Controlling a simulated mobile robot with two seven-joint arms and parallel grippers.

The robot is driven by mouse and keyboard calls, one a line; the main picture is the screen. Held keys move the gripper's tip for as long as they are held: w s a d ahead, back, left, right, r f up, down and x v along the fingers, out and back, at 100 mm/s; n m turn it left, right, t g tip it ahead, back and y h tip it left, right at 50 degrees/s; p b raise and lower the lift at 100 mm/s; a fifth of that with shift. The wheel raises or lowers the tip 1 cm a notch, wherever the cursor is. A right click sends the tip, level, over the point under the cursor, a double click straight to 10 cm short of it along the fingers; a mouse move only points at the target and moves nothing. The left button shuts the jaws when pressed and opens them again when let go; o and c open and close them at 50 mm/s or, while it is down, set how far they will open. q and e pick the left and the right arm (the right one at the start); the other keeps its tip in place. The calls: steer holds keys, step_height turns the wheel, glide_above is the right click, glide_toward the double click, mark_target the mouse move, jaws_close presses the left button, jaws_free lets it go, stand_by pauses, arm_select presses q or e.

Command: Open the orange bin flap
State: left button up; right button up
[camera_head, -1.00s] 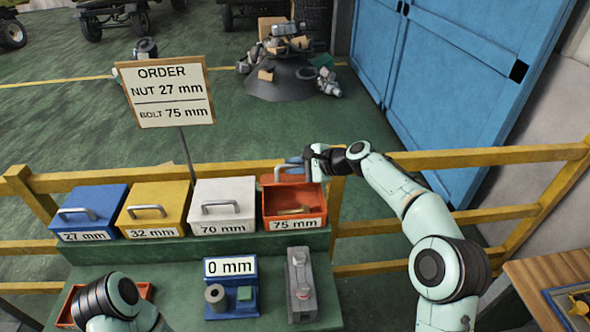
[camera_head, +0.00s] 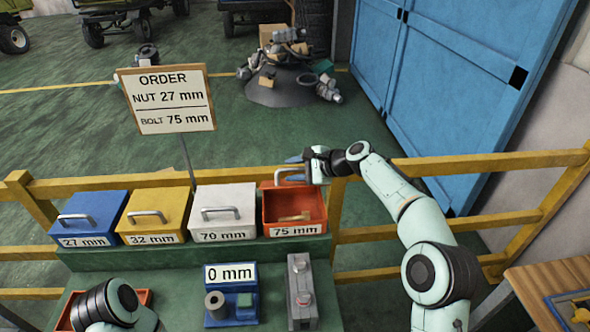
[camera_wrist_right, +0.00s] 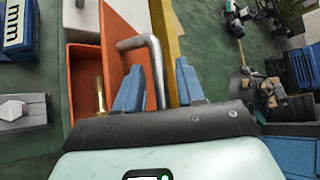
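The orange bin (camera_head: 295,212) labelled 75 mm stands at the right end of the bin row. Its flap (camera_head: 270,184) is swung up and back, and a brass-coloured bolt lies inside. My right gripper (camera_head: 294,160) is at the raised flap's handle (camera_head: 288,173). In the right wrist view, the blue fingers (camera_wrist_right: 159,88) are apart, with one bar of the grey handle (camera_wrist_right: 156,65) between them and small gaps on both sides. The flap (camera_wrist_right: 122,28) rises beside the open bin (camera_wrist_right: 84,75). My left gripper is out of view; only its arm shows at the bottom left.
Blue (camera_head: 88,215), yellow (camera_head: 155,212) and white (camera_head: 223,210) bins stand shut to the left. A yellow rail (camera_head: 460,160) runs behind. A blue gauge reading 0 mm (camera_head: 231,274) and a grey device (camera_head: 301,290) stand in front.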

steer(key=shift+d, duration=0.1)
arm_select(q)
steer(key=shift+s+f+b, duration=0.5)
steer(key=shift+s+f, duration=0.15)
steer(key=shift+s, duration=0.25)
arm_select(e)
steer(key=v, duration=1.3)
steer(key=shift+s, duration=0.15)
steer(key=shift+r, duration=0.1)
